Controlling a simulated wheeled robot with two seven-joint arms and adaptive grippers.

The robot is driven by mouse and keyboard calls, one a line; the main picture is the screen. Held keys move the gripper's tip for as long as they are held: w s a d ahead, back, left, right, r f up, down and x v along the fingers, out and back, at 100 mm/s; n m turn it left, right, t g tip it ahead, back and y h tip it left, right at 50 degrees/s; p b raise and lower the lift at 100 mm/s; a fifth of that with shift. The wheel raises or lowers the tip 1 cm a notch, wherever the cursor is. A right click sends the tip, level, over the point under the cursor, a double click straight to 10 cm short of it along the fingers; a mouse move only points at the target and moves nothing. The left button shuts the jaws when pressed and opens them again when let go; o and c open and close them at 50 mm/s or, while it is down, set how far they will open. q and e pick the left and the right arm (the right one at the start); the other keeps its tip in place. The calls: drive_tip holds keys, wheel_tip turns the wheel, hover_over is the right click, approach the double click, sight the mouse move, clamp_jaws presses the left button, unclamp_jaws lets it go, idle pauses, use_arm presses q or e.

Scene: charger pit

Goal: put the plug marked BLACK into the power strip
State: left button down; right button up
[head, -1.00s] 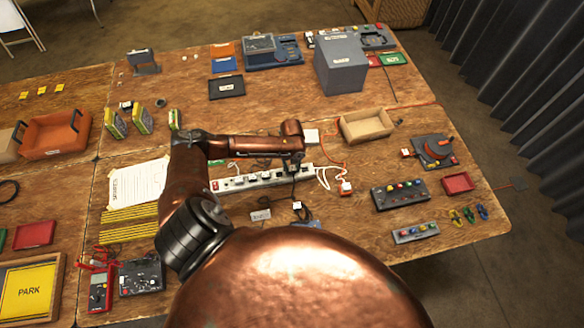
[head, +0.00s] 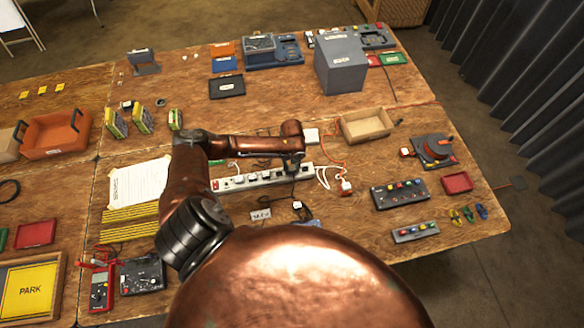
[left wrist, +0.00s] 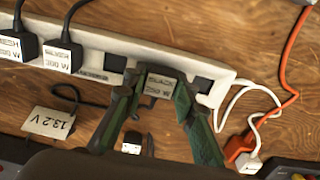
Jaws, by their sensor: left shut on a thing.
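The white power strip (head: 232,184) lies in the middle of the table and crosses the top of the left wrist view (left wrist: 100,45). My left gripper (left wrist: 158,88) has dark green fingers, shut on a dark plug with a pale label (left wrist: 160,84). The label is upside down and too small to read surely as BLACK. The plug is over the strip, between two dark open sockets. I cannot tell whether it is seated. In the head view my left gripper (head: 292,166) is over the strip's right part, mostly hidden by my arm. My right gripper is not in view.
Labelled black plugs (left wrist: 62,52) sit in the strip to the left. A 13.2 V labelled block (left wrist: 50,122) with a black cable lies in front. An orange connector (left wrist: 240,146) and white cables lie right. A cardboard tray (head: 366,126) stands behind right.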

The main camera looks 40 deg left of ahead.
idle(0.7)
use_arm(q)
drive_tip(key=c, duration=1.5)
unclamp_jaws()
drive_tip(key=shift+o, duration=0.3)
drive_tip(key=shift+o, duration=1.3)
drive_tip(key=shift+r+p, duration=3.6)
drive_tip(key=shift+r, duration=0.1)
